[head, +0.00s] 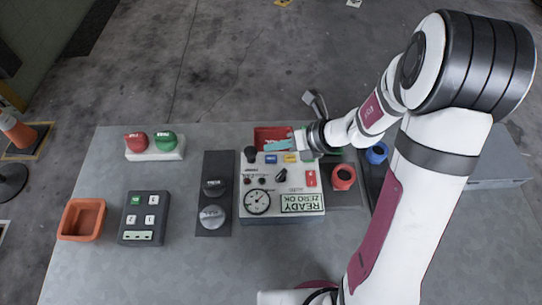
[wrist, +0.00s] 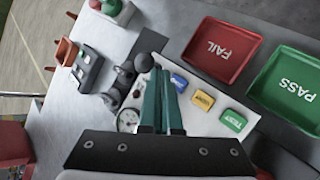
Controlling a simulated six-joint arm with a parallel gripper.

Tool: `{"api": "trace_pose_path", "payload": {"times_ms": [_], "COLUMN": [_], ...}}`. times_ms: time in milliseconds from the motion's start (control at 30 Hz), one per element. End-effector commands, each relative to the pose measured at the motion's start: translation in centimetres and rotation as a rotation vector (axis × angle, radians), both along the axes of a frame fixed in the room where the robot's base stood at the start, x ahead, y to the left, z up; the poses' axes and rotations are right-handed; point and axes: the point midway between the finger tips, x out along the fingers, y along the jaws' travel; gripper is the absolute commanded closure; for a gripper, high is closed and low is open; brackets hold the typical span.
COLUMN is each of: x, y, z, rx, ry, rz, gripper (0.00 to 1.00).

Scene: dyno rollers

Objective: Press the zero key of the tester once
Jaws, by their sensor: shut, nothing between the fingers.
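The tester (head: 281,215) is a pale box on the bench with a round gauge (head: 257,202), knobs and a screen (head: 302,202) reading "READY ZERO OK", upside down in the head view. Along its far edge are a blue key (head: 270,159), a yellow key (head: 290,158) and a green key. In the wrist view these are the blue (wrist: 179,82), yellow (wrist: 203,100) and green (wrist: 233,120) keys; their lettering is too small to read surely. My gripper (head: 270,146), with teal fingers, is shut and empty above the far edge. In the wrist view its fingertips (wrist: 159,72) appear left of the blue key.
Red FAIL (wrist: 222,50) and green PASS (wrist: 290,85) trays lie beyond the tester. A dark stand with knobs (head: 213,215), a keypad (head: 145,218), an orange bin (head: 82,220) and red and green push buttons (head: 150,152) stand left. Red (head: 343,177) and blue (head: 377,153) rings stand right.

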Motion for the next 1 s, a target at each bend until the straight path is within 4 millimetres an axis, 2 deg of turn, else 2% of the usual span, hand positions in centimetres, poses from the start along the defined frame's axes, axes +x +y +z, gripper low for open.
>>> {"api": "trace_pose_path", "payload": {"times_ms": [300,1000], "x": [0.0,0.0], "y": [0.0,0.0], "z": [2.6,2.7], "rx": [0.000,0.000], "ry": [-0.001,0.001], "rz": [0.000,-0.001], "gripper": [1.00,1.00]}}
